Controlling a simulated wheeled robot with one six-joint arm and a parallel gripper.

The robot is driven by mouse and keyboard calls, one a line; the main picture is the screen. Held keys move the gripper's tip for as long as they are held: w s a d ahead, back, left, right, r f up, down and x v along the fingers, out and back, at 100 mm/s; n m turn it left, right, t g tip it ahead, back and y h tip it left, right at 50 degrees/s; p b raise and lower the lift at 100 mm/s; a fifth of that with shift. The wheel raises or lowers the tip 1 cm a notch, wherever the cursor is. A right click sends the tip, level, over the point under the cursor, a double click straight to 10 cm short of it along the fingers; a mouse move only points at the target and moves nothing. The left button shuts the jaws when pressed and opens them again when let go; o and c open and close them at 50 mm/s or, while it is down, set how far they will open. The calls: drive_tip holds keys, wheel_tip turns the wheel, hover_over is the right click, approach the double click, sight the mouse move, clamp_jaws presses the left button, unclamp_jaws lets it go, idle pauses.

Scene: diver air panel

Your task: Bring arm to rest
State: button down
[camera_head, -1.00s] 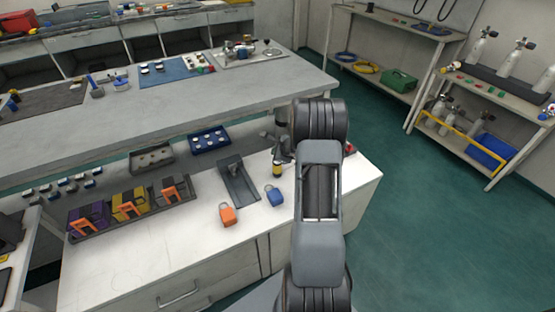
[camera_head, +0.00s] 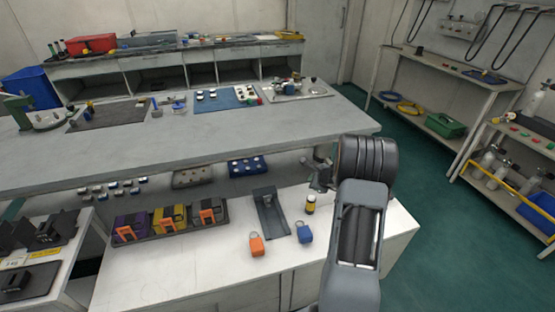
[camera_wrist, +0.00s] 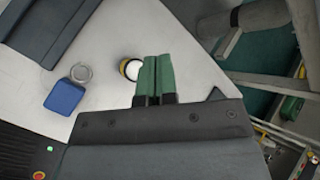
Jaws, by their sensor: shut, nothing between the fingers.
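My arm reaches up at the right of the white counter (camera_head: 190,275) in the head view and bends over it. My gripper (camera_wrist: 154,65) shows in the wrist view with its two green fingers together and nothing between them. In the head view it is mostly hidden behind the arm's elbow. A small dark bottle with a yellow band (camera_head: 310,204) stands on the counter. In the wrist view the bottle's pale top (camera_wrist: 131,69) shows just left of the fingers; I cannot tell whether they touch.
A blue padlock (camera_head: 304,234) and an orange padlock (camera_head: 257,246) lie on the counter beside a grey tray (camera_head: 270,215). A rack of purple and yellow boxes (camera_head: 168,223) stands to the left. A long grey bench (camera_head: 250,130) stands behind. Green floor (camera_head: 430,220) is clear at right.

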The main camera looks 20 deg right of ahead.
drive_tip(key=shift+a, duration=0.1)
drive_tip(key=s+a+r+n+g+y+p, duration=0.1)
drive_tip(key=s+a+r+n+g+y, duration=0.2)
drive_tip(key=s+a+n, duration=0.4)
drive_tip(key=s+a+r+n+g+p, duration=0.25)
drive_tip(key=s+a+r+n, duration=0.3)
drive_tip(key=a+n, duration=0.3)
drive_tip(key=s+a+r+n+h+p, duration=0.1)
drive_tip(key=s+a+r+n+p, duration=0.1)
drive_tip(key=s+a+r+n, duration=0.3)
drive_tip(key=s+a+r+n+h+p, duration=0.2)
drive_tip(key=s+a+r+n, duration=0.3)
drive_tip(key=r, duration=0.6)
drive_tip(key=shift+s+a+n+h, duration=0.35)
drive_tip(key=shift+s+n, duration=0.1)
drive_tip(key=shift+s, duration=0.75)
drive_tip(key=shift+d, duration=0.1)
